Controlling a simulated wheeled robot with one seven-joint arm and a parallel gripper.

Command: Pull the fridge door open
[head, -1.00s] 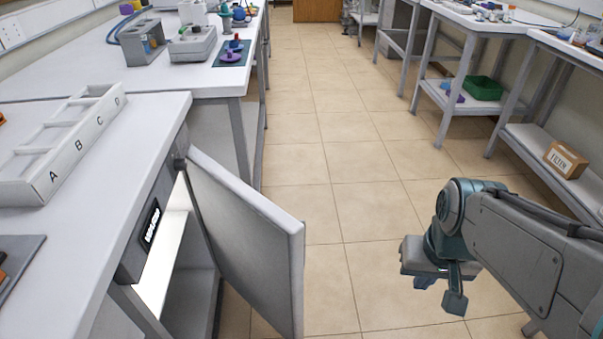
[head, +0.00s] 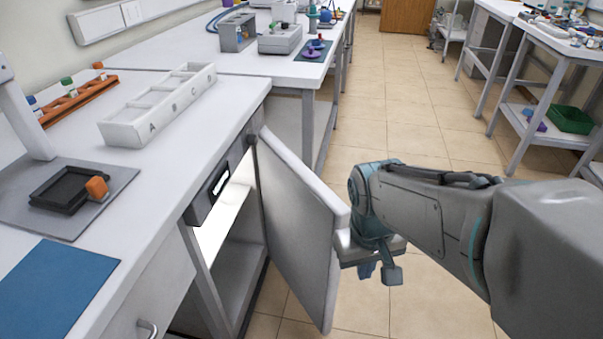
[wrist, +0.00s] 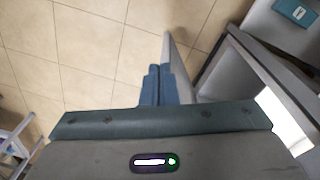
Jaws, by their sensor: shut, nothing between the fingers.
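The fridge door (head: 300,230) is a light grey panel under the left bench, standing well open on its hinge. The lit fridge interior (head: 232,215) shows behind it, with a grey shelf floor. My gripper (head: 380,271) is at the door's free edge, on its outer side, and the door hides part of it. In the wrist view the two blue fingers (wrist: 158,86) are together and empty. The door (wrist: 178,55) runs close along their right side there; I cannot tell if they touch. The door's outer face and any handle are hidden in the head view.
The left bench (head: 175,115) holds a white lettered tray (head: 150,125), a balance-like plate (head: 50,225) and a blue mat (head: 55,290). A side bench with a green bin (head: 570,119) stands at the right. The tiled aisle (head: 400,110) between is clear.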

